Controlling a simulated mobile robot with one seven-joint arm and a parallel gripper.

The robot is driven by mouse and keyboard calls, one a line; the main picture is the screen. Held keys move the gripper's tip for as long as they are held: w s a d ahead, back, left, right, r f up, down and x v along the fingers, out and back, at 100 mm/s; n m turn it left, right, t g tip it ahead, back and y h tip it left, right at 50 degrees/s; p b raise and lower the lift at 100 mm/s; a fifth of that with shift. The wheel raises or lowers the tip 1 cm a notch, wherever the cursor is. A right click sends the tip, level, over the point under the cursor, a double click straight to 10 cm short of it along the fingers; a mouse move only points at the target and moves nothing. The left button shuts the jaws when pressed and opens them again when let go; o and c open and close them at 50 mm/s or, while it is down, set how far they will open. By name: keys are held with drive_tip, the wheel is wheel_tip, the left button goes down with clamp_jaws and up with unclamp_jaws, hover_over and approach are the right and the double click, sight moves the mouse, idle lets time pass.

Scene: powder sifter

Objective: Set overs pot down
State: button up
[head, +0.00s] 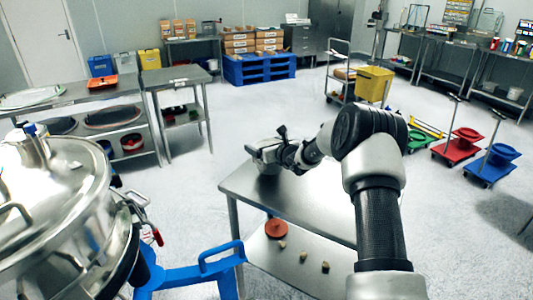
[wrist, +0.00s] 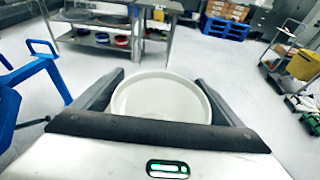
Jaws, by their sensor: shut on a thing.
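The overs pot (head: 265,152) is a round, pale metal pot at the far left corner of the steel table (head: 242,197) in the head view. In the wrist view the pot (wrist: 160,96) shows as a round white rim and inside, between two dark fingers. My gripper (wrist: 161,85) is shut on the pot, one finger on each side. In the head view my gripper (head: 278,152) is partly hidden by my wrist. The pot's base is hidden, so I cannot tell whether it touches the table top.
A large steel sifter (head: 50,205) stands at the left, with a blue frame (head: 195,272) beside the table. The table's lower shelf (head: 300,262) holds an orange-red lid and several small blocks. A yellow bin (head: 374,84) on a cart stands behind. Open floor lies beyond the table.

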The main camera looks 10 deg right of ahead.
drive_tip(key=shift+f, duration=1.3)
drive_tip(key=shift+f, duration=0.15)
drive_tip(key=o, duration=0.9)
